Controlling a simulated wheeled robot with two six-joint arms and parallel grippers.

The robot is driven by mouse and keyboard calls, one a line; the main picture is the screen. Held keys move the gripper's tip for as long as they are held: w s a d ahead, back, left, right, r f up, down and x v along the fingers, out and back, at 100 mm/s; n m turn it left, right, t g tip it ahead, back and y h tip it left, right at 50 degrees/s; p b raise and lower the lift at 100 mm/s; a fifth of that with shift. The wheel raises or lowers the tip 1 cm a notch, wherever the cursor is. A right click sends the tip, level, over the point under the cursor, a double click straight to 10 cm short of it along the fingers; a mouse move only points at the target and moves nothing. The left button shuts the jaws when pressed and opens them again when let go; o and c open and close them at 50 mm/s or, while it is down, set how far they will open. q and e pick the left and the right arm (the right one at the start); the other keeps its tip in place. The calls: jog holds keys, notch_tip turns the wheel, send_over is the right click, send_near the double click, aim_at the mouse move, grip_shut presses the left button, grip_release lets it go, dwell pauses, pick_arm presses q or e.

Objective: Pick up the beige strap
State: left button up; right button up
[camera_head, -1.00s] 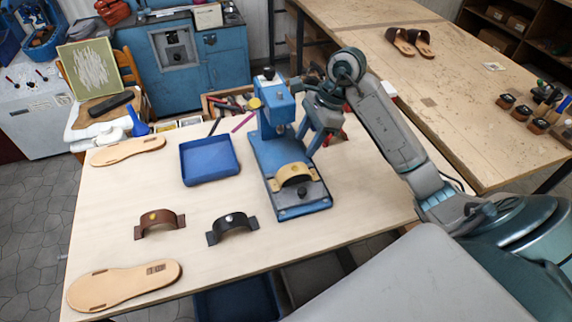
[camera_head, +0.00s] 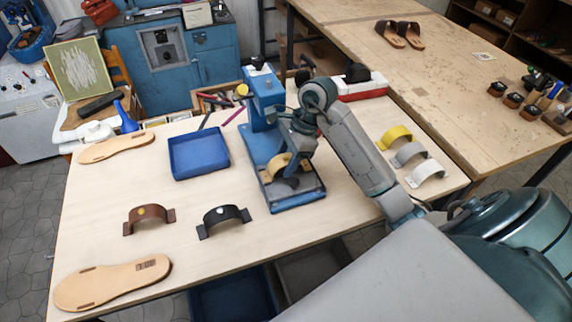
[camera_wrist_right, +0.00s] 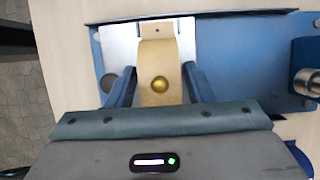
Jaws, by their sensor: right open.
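The beige strap (camera_head: 278,166) is an arched band on the base of the blue press (camera_head: 262,142) in the head view, partly hidden by my right gripper. In the right wrist view the beige strap (camera_wrist_right: 158,62) shows a round brass stud and lies over a pale plate on the press base. My right gripper (camera_head: 291,163) is over the press base at the strap. In the right wrist view its two blue fingers (camera_wrist_right: 159,84) are open, one on each side of the strap's stud end. I cannot tell whether they touch it. My left gripper is out of view.
A blue tray (camera_head: 199,153) lies left of the press. Brown (camera_head: 149,219) and black (camera_head: 223,220) straps stand in front. Two tan soles (camera_head: 112,283) lie at the left. Yellow (camera_head: 395,137), grey and white straps stand at the right.

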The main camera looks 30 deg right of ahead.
jog(key=c, duration=0.7)
jog(key=shift+r, duration=0.1)
jog(key=shift+c, duration=0.2)
